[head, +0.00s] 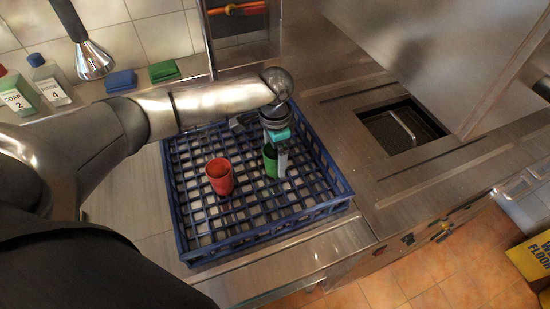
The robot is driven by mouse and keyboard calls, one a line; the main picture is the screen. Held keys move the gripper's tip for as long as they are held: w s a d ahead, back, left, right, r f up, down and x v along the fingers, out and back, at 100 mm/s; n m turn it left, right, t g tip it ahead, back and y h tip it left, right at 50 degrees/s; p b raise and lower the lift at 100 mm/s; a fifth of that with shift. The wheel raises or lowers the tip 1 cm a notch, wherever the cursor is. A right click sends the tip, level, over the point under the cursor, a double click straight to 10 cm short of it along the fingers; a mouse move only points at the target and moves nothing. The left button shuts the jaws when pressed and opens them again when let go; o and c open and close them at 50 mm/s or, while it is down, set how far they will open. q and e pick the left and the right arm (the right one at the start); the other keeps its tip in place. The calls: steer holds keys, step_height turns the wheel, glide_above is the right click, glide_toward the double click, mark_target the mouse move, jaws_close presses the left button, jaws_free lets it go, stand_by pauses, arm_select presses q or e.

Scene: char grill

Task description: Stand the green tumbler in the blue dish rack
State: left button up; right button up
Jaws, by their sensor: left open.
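The blue dish rack (330,205) is a shallow lattice crate on the metal counter in the middle of the head view. The green tumbler (268,163) stands inside it, right of centre, and looks upright. My left gripper (278,165) is pointing down at the tumbler, open, with a finger in front of its right side. I cannot tell whether the fingers touch it. Part of the tumbler is hidden behind the gripper. My right gripper is not in view.
A red tumbler (219,180) stands in the rack, left of the green one. A recessed bin (403,126) is at right.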

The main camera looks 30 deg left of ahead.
arm_select(q)
step_height(320, 180, up, 10)
steer(key=shift+p, duration=0.35)
